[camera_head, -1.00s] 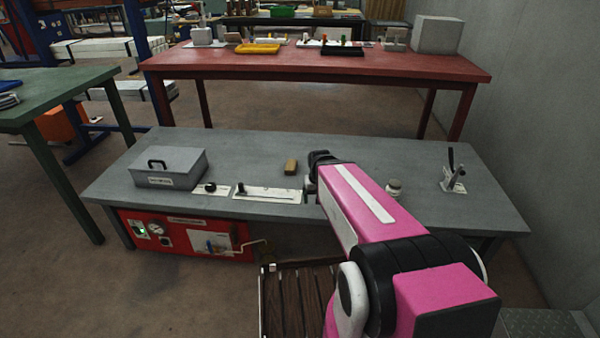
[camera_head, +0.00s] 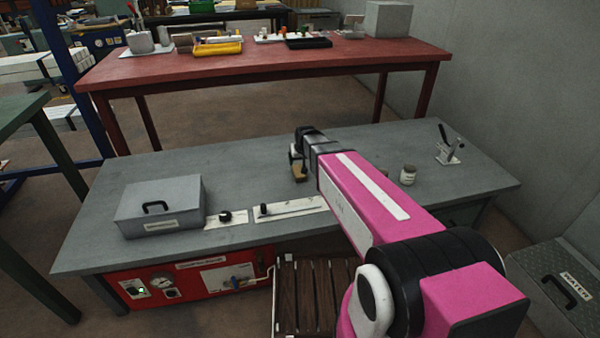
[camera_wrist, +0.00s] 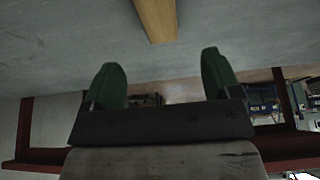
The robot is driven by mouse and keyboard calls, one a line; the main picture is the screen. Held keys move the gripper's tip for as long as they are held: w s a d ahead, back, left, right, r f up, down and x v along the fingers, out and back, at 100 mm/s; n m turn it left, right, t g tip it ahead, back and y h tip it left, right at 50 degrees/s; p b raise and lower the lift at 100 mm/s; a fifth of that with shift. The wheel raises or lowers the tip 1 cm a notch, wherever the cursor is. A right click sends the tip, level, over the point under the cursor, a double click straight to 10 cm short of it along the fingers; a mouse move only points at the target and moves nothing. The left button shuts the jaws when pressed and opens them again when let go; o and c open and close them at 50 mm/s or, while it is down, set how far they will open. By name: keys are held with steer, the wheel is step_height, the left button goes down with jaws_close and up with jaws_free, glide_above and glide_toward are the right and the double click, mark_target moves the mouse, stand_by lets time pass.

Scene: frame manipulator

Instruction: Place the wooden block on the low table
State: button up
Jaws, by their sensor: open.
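The wooden block (camera_head: 300,174) is small and brown and rests on the grey table (camera_head: 240,168); my gripper partly hides it in the head view. In the wrist view the block (camera_wrist: 157,18) shows at the top edge, beyond the fingertips and between their lines. My gripper (camera_head: 296,158) is right by the block at the end of my pink arm. In the wrist view its two green fingers (camera_wrist: 162,70) are spread with nothing between them. A low brown slatted wooden top (camera_head: 305,300) stands in front of the grey table, partly behind my arm.
On the grey table are a grey lidded box (camera_head: 160,205), a slider panel (camera_head: 288,208), a small jar (camera_head: 408,175) and a lever (camera_head: 448,146). A red table (camera_head: 260,68) with trays stands behind. A ribbed water box (camera_head: 565,285) is at the right.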

glide_above(299, 170)
steer(key=s, duration=0.3)
steer(key=f, duration=0.4)
steer(key=shift+w+d+f, duration=0.25)
steer(key=shift+f, duration=0.1)
steer(key=shift+x, duration=2.8)
steer(key=shift+s+f, duration=0.1)
steer(key=c, duration=1.1)
